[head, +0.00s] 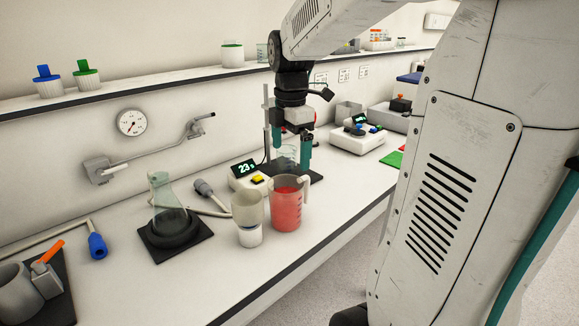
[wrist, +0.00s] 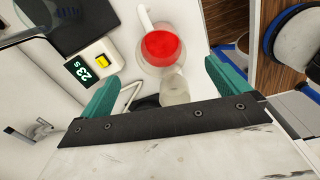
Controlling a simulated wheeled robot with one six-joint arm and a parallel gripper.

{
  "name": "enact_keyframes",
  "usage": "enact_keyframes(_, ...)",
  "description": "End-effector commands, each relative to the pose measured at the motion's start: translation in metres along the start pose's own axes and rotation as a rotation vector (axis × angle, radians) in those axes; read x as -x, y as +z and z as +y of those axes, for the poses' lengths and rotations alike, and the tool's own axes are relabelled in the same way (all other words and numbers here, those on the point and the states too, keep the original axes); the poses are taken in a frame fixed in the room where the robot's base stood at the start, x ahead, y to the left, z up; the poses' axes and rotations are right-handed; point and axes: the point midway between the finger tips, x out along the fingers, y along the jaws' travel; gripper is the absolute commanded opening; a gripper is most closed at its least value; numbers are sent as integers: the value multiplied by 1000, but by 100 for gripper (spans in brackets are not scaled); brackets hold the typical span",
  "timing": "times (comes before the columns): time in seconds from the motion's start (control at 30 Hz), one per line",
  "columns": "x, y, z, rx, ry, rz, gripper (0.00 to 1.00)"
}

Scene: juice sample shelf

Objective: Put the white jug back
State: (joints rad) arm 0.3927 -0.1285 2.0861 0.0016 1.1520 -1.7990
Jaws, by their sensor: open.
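My gripper (head: 291,155) is open and empty, pointing down above the bench behind the jug. In the wrist view the teal fingers (wrist: 165,88) are wide apart, with a pale cup (wrist: 175,90) showing between them, lower down. The jug is not between the fingers.
The pale cup on a white base (head: 249,237) stands close left of the jug. A flask (head: 167,200) sits on a dark mat at left. The wall shelf (head: 150,89) holds tubs.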

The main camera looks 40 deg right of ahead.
Motion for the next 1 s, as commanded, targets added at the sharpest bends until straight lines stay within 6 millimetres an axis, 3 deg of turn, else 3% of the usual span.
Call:
enact_keyframes(0.17,15,-2,-2,-14,3,-1,100)
enact_keyframes(0.27,20,-15,-15,-91,10,-1,100)
enact_keyframes(0.37,24,-40,-42,-261,22,1,100)
enact_keyframes(0.5,22,-76,-97,-596,42,15,100)
enact_keyframes(0.7,5,-109,-168,-1061,57,47,100)
enact_keyframes(0.83,-8,-117,-198,-1268,57,65,100)
enact_keyframes(1.0,-16,-121,-214,-1395,54,75,100)
